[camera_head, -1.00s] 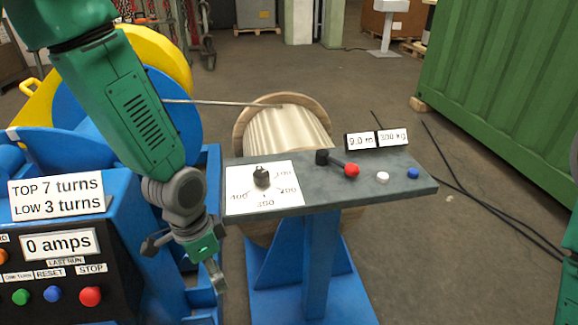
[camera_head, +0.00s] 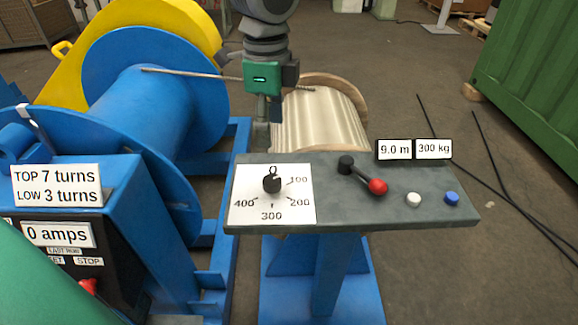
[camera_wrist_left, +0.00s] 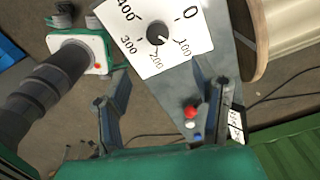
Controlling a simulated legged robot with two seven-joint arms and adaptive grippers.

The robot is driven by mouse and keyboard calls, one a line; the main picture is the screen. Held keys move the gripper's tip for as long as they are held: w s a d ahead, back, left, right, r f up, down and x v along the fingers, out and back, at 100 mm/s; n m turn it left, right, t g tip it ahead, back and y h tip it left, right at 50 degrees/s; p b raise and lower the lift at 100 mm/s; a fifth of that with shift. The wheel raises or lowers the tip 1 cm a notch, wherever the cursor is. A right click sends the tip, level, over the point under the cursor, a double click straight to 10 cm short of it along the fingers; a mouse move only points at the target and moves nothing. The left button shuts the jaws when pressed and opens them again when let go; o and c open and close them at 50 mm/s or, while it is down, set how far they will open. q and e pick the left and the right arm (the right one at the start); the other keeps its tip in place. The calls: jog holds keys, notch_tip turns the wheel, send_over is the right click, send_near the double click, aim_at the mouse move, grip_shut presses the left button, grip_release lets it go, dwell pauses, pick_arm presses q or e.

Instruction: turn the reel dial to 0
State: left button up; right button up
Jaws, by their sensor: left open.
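The reel dial (camera_head: 271,184) is a black knob on a white plate (camera_head: 240,210) marked 0 to 400, at the left end of the grey panel. The 0 is on the far side of the knob; I cannot tell which mark its pointer meets. My left gripper (camera_head: 264,108) hangs fingers down above the panel's far side, apart from the dial. In the left wrist view its two fingers (camera_wrist_left: 160,105) are spread and empty, with the dial (camera_wrist_left: 159,33) ahead of them. What seems to be my right gripper (camera_wrist_left: 80,22) shows at the upper left there; its fingers are unclear.
A lever with a red ball (camera_head: 377,187), a white button (camera_head: 413,199) and a blue button (camera_head: 451,198) are on the panel's right. Displays (camera_head: 394,149) stand at its back edge. The wooden reel (camera_head: 320,120) is behind; the blue winch (camera_head: 150,110) stands left.

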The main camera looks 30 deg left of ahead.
pick_arm(q)
jog(key=b, duration=0.1)
send_over(272, 179)
jog(key=f, duration=0.4)
jog(key=shift+s+a, duration=0.15)
jog(key=shift+a, duration=0.15)
jog(key=f+b, duration=0.1)
jog(key=f, duration=0.5)
jog(key=f+b, duration=0.1)
jog(key=f, duration=0.2)
jog(key=shift+d+b, duration=0.35)
jog(key=shift+d, duration=0.05)
jog(key=shift+f, duration=0.2)
jog(key=shift+a+f, duration=0.15)
jog(key=shift+a, duration=0.1)
jog(key=shift+d, duration=0.15)
jog(key=c, duration=1.1)
